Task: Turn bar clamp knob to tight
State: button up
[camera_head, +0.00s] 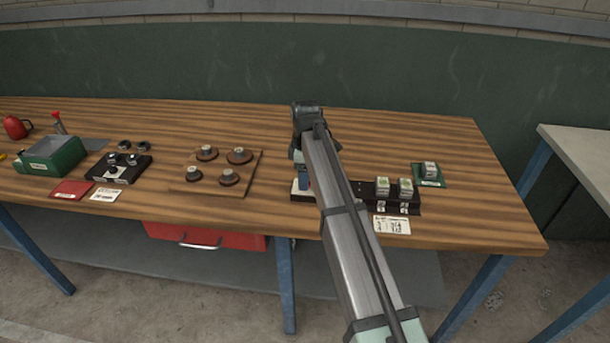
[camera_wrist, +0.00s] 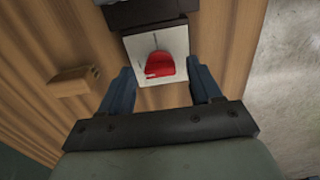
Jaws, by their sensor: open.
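A red knob (camera_wrist: 160,65) sits on a white plate (camera_wrist: 176,43) in the wrist view. A pale mark shows on the knob's lower left side, and a thin dark line runs on the plate above it. My gripper (camera_wrist: 161,78) is open, with one blue finger on each side of the knob and a visible gap to it. Whether the fingertips are level with the knob in height, I cannot tell. In the head view my gripper (camera_head: 302,178) is over the white plate (camera_head: 299,188), and my arm hides the knob.
A dark block (camera_wrist: 145,12) adjoins the plate, and a small wooden block (camera_wrist: 75,81) lies to the left. On the bench (camera_head: 450,150), a black holder (camera_head: 425,210) with two boxes stands right of my arm. A wooden board (camera_head: 255,160) with several round pieces lies left.

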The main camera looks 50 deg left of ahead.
jog(key=shift+c, duration=0.3)
jog(key=c, duration=1)
jog(key=shift+m, duration=0.4)
jog(key=m, duration=0.3)
jog(key=shift+m, duration=0.4)
jog(key=m, duration=0.9)
jog(key=shift+m, duration=2.1)
